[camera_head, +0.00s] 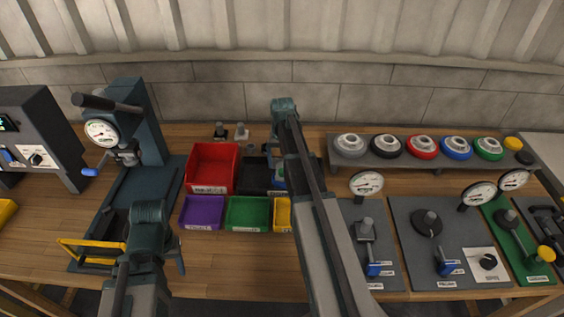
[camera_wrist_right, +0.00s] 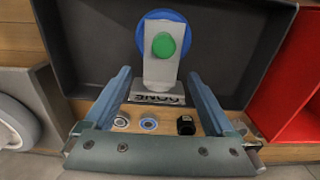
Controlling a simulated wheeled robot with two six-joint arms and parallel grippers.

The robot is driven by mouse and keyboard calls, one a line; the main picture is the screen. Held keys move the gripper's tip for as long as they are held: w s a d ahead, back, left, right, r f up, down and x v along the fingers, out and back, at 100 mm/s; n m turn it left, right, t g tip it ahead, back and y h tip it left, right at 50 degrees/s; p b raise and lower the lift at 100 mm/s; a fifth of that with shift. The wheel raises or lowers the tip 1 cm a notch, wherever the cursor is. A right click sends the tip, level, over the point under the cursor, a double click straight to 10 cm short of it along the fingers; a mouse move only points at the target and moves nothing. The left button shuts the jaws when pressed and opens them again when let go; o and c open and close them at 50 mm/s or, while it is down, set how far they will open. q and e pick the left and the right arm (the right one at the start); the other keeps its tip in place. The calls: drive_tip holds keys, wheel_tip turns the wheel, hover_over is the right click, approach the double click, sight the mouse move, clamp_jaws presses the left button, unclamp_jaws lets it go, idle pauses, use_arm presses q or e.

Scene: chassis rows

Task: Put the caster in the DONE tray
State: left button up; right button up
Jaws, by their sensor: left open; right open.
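The caster (camera_wrist_right: 164,60) has a blue wheel, a pale metal bracket and a green round part. In the right wrist view it lies within the outline of the black DONE tray (camera_wrist_right: 75,45); I cannot tell if it touches the floor. My right gripper (camera_wrist_right: 158,75) is open, its fingers on either side of the bracket's lower end, with gaps. In the head view my right arm hides much of the DONE tray (camera_head: 253,177) and the caster. My left gripper (camera_head: 150,262) is open at the lower left, away from the tray; its fingertips are unclear.
A red bin (camera_head: 212,167) stands directly left of the DONE tray. Purple (camera_head: 202,212), green (camera_head: 247,212) and yellow bins sit in front. A grey rack (camera_head: 400,160) of wheels is to the right. A press (camera_head: 145,135) stands at left. Small parts lie behind the tray.

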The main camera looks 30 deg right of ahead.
wheel_tip(320, 180, up, 12)
drive_tip(key=p, duration=1)
drive_tip(key=shift+f, duration=0.25)
drive_tip(key=shift+f, duration=0.1)
drive_tip(key=s+a+n, duration=0.3)
drive_tip(key=s+a, duration=0.3)
drive_tip(key=a, duration=0.5)
drive_tip(key=s+a+n, duration=0.3)
drive_tip(key=s+a, duration=0.4)
drive_tip(key=a, duration=0.3)
drive_tip(key=s+a+n+h, duration=0.1)
drive_tip(key=s+a+n, duration=0.3)
drive_tip(key=s+a, duration=0.3)
drive_tip(key=a, duration=0.4)
drive_tip(key=shift+a, duration=0.3)
